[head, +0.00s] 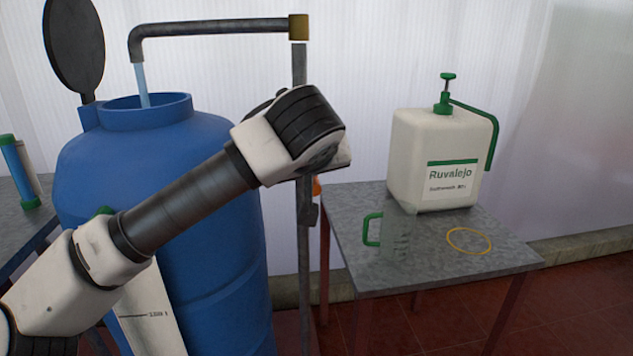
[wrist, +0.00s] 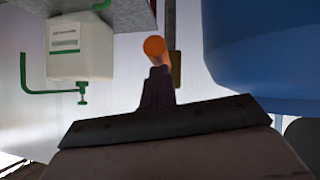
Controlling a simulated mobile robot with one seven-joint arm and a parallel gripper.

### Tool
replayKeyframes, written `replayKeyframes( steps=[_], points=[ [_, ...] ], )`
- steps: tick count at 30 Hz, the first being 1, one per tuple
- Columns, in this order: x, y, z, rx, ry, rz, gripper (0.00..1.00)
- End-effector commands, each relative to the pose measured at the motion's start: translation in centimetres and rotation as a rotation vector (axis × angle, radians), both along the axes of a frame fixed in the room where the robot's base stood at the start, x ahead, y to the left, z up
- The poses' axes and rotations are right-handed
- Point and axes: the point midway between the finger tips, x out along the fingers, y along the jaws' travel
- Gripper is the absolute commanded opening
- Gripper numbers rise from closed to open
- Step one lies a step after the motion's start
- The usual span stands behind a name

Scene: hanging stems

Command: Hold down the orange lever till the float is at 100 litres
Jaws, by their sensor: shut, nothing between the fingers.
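The orange lever (head: 316,186) shows as a small piece on the upright pipe (head: 299,80), mostly hidden by my wrist. In the wrist view, which looks upside down, the lever's orange end (wrist: 155,48) is right at the tip of my gripper (wrist: 158,88). My gripper is shut and empty, seemingly against the lever. Water (head: 142,85) runs from the spout into the open blue tank (head: 215,260). A pale scale (head: 155,325) on the tank has a mark reading about 1200 l. A green piece (head: 103,211), perhaps the float, peeks above my arm; its level cannot be read.
A grey table (head: 430,265) at the right holds a white Ruvalejo canister (head: 410,150), a clear jug with a green handle (head: 398,235) and a yellow ring (head: 469,240). Another table edge with a blue-green cylinder (head: 20,170) is at the left.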

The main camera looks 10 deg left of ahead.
Motion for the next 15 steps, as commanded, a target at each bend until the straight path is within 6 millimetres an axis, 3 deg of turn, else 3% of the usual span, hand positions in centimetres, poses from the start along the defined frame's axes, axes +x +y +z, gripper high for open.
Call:
replayKeyframes(
  steps=[1,3,15],
  points=[
    [-0.1,0.1,-1.4,0.008,-0.018,0.002,0.0],
    [-0.1,0.1,-1.8,0.019,-0.047,0.003,0.0],
    [-0.2,0.0,-3.0,0.052,-0.159,0.001,0.0]
  ],
)
